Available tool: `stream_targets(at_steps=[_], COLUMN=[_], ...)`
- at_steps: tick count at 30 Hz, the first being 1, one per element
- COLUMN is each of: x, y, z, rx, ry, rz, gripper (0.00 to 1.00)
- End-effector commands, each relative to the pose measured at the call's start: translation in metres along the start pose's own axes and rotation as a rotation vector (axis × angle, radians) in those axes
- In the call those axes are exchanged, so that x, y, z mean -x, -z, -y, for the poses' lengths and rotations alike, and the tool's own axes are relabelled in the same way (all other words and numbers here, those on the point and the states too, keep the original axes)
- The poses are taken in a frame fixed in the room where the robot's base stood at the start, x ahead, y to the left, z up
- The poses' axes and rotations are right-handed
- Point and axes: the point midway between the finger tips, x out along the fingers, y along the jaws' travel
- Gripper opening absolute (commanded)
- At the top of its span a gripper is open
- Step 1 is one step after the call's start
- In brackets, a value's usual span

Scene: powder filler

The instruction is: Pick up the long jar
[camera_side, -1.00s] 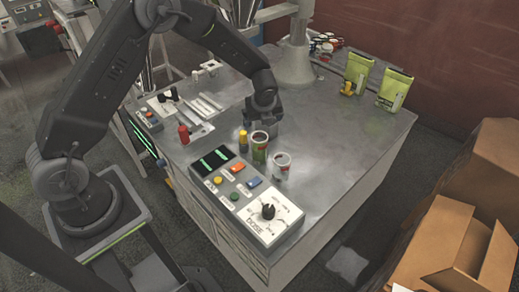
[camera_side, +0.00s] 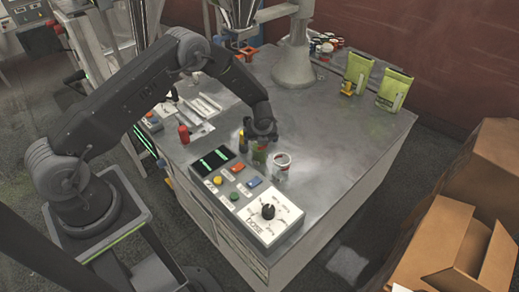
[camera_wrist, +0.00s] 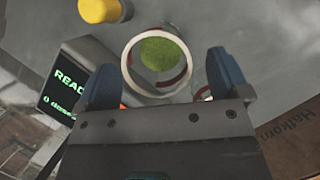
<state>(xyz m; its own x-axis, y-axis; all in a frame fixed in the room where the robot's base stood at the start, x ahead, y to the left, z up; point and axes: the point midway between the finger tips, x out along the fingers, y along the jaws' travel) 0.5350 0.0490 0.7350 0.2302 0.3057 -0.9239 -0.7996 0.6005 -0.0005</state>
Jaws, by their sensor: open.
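The long jar (camera_side: 259,158) is green and stands upright on the metal table, next to a shorter white and red jar (camera_side: 281,166). My gripper (camera_side: 262,138) is directly above the long jar and hides its top in the side view. In the wrist view the long jar's round, light rim (camera_wrist: 131,70) lies between the two blue fingers of my gripper (camera_wrist: 165,62), with green showing inside. The fingers are apart, with a gap on each side of the rim. The shorter jar is mostly hidden there.
The control panel (camera_side: 247,198) is just in front. Green pouches (camera_side: 394,90) stand at the back right. The right of the table is clear.

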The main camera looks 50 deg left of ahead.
Motion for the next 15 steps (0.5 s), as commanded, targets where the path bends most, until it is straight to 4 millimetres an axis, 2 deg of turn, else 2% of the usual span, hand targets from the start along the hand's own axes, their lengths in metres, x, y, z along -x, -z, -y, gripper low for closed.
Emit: stream_targets(at_steps=[3, 6, 15], x=[-0.02, -0.029, -0.033], y=[0.0, 0.0, 0.0], z=[-0.003, -0.003, -0.002], rx=[0.0, -0.001, -0.001], ry=[-0.001, -0.001, 0.0], rz=[-0.001, -0.001, 0.0], gripper=[0.94, 0.94, 0.93])
